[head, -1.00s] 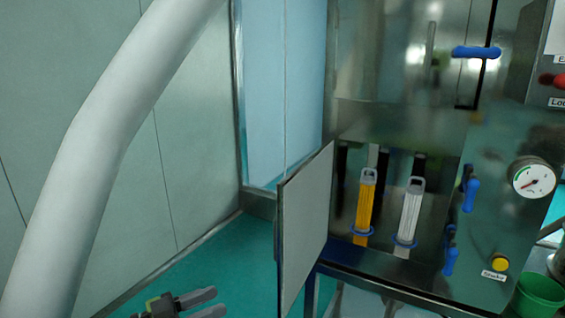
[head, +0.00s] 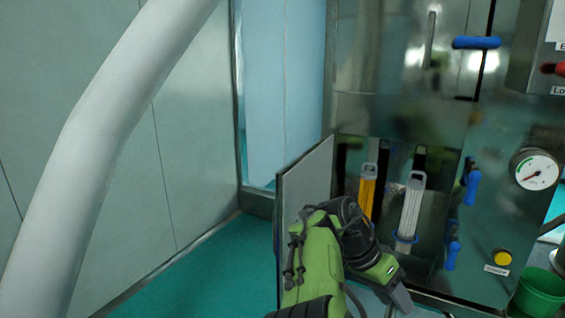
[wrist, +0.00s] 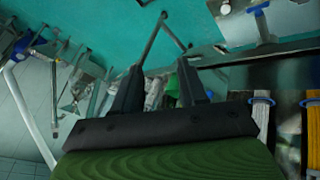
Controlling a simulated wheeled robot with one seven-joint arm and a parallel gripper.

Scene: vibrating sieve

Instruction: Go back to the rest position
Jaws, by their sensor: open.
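My green and black gripper (head: 393,290) is in the lower middle of the head view, in front of the steel machine's open compartment. Its fingers are mostly hidden there behind its own body. In the wrist view, the two dark fingers of my gripper (wrist: 160,78) stand apart with nothing held between them. The machine's grey door (head: 300,180) stands open just behind and left of my arm. It is not clear whether they touch.
The compartment holds a yellow-handled piece (head: 368,190) and a white-handled piece (head: 411,205). Blue handles (head: 473,187), a pressure gauge (head: 535,169) and a green bucket (head: 540,294) are at right. A thick pale pipe (head: 95,140) crosses the left. Open teal floor (head: 225,265) lies left of the door.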

